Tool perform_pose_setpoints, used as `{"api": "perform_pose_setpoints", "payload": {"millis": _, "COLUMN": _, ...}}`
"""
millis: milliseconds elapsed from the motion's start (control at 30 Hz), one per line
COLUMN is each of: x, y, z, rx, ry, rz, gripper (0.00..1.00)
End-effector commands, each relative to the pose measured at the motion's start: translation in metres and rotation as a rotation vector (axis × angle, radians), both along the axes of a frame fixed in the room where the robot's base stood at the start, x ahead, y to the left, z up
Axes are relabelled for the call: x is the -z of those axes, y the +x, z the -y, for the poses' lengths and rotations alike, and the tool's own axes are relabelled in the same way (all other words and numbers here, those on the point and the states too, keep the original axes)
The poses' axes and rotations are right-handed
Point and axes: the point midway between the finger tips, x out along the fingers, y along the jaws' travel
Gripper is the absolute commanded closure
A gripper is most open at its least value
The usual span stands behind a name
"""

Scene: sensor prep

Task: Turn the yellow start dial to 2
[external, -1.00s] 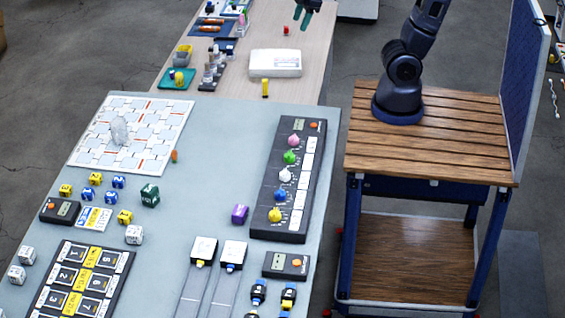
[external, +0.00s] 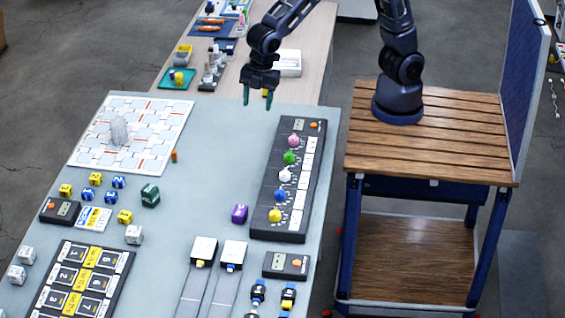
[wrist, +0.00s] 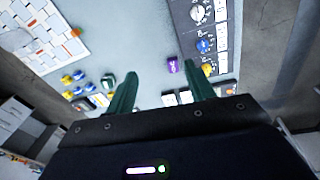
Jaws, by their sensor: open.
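The yellow dial (external: 275,215) is the lowest knob on a dark control panel (external: 262,230) near the right edge of the grey table. Its pointer setting is too small to read. In the wrist view a yellow knob (wrist: 207,69) shows just beyond the right finger, partly hidden by it. My gripper (external: 257,102) has two green fingers, apart and empty, pointing down above the far part of the grey table. It is up and left of the panel in the external view, well away from the yellow dial. The fingers also show in the wrist view (wrist: 160,85).
Pink (external: 294,140), green (external: 289,157) and white (external: 285,175) knobs stand above the yellow one on the same panel. A purple block (external: 239,214) lies close to the panel's left side. The table's middle is mostly clear.

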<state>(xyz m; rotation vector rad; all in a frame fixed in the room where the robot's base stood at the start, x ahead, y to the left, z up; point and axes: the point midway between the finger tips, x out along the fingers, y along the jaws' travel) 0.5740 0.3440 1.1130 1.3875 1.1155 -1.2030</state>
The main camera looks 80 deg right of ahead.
Motion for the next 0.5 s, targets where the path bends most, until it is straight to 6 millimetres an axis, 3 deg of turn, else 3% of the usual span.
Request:
{"api": "perform_pose_setpoints", "payload": {"millis": 33, "x": 0.014, "y": -0.005, "z": -0.022, "rx": -0.051, "ry": -0.009, "rz": -0.010, "gripper": 0.46}}
{"api": "perform_pose_setpoints", "payload": {"millis": 300, "x": 0.081, "y": -0.038, "z": -0.120, "rx": -0.305, "ry": -0.048, "rz": -0.051, "gripper": 0.46}}
{"api": "perform_pose_setpoints", "payload": {"millis": 500, "x": 0.125, "y": -0.067, "z": -0.173, "rx": -0.451, "ry": -0.066, "rz": -0.074, "gripper": 0.46}}
